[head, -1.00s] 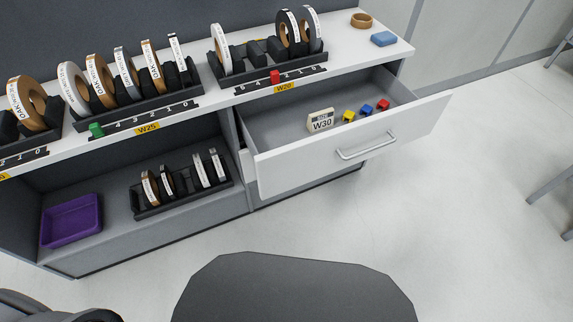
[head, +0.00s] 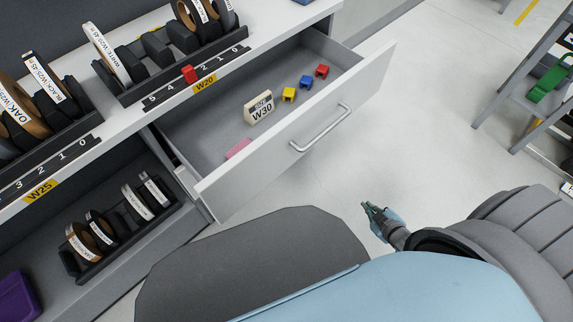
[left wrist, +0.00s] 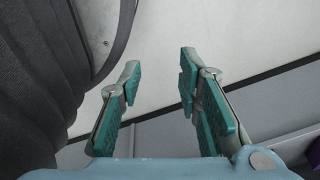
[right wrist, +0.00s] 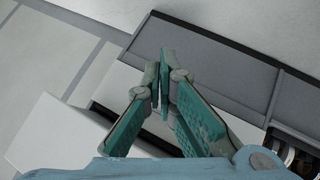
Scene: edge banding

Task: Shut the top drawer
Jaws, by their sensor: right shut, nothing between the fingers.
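The top drawer (head: 215,185) stands pulled out from the white-topped cabinet in the head view. Its bar handle (head: 320,128) is on the white front. Inside lie a W30 size block (head: 259,107), small yellow (head: 289,95), blue (head: 306,82) and red (head: 322,71) pieces, and a pink piece (head: 238,148). My right gripper (head: 368,207) is in front of the drawer, apart from the handle, with its fingertips together and empty; it also shows in the right wrist view (right wrist: 164,82). My left gripper (left wrist: 157,85) shows open and empty in the left wrist view only.
Edge-band rolls stand in black racks on the counter (head: 268,28), with a red marker (head: 189,74). A lower shelf holds another rack of rolls and a purple tray (head: 17,299). A grey stand with a green object (head: 550,82) is at the right. The floor before the drawer is clear.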

